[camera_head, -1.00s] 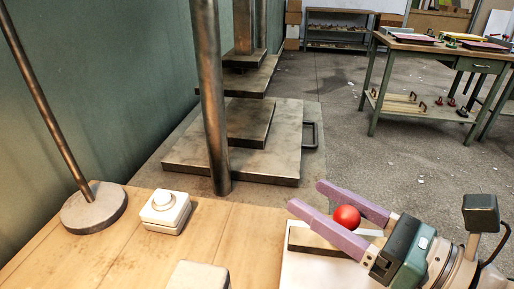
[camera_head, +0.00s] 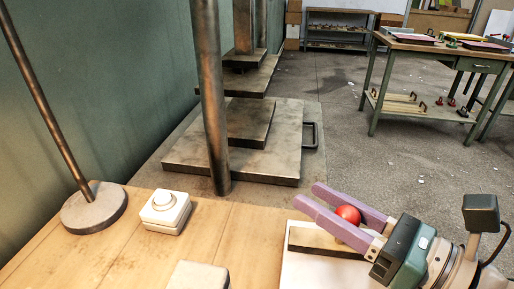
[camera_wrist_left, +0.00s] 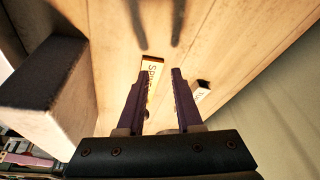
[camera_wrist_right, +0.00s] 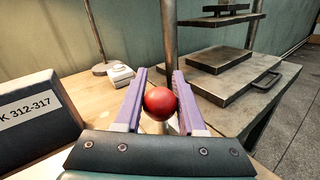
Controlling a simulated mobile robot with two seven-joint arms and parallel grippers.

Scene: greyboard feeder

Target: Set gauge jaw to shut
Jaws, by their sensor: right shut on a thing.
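A round red knob (camera_head: 348,214) sits between the purple fingers of my right gripper (camera_head: 307,193), over a pale block with a brown top (camera_head: 325,241) at the front right of the bench. In the right wrist view the fingers touch the knob (camera_wrist_right: 160,102) on both sides; this gripper is shut on it. What the knob is fixed to is mostly hidden, and I cannot make out the gauge jaw. My left gripper (camera_wrist_left: 156,78) shows only in the left wrist view, open and empty, above the wooden bench.
A white button box (camera_head: 164,212) and a round-based post (camera_head: 93,207) stand on the bench (camera_head: 120,262). A steel column (camera_head: 211,100) rises behind. The left wrist view shows a yellow label strip (camera_wrist_left: 152,70) and a dark-topped block (camera_wrist_left: 40,75). A labelled block (camera_wrist_right: 32,112) stands left of my right gripper.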

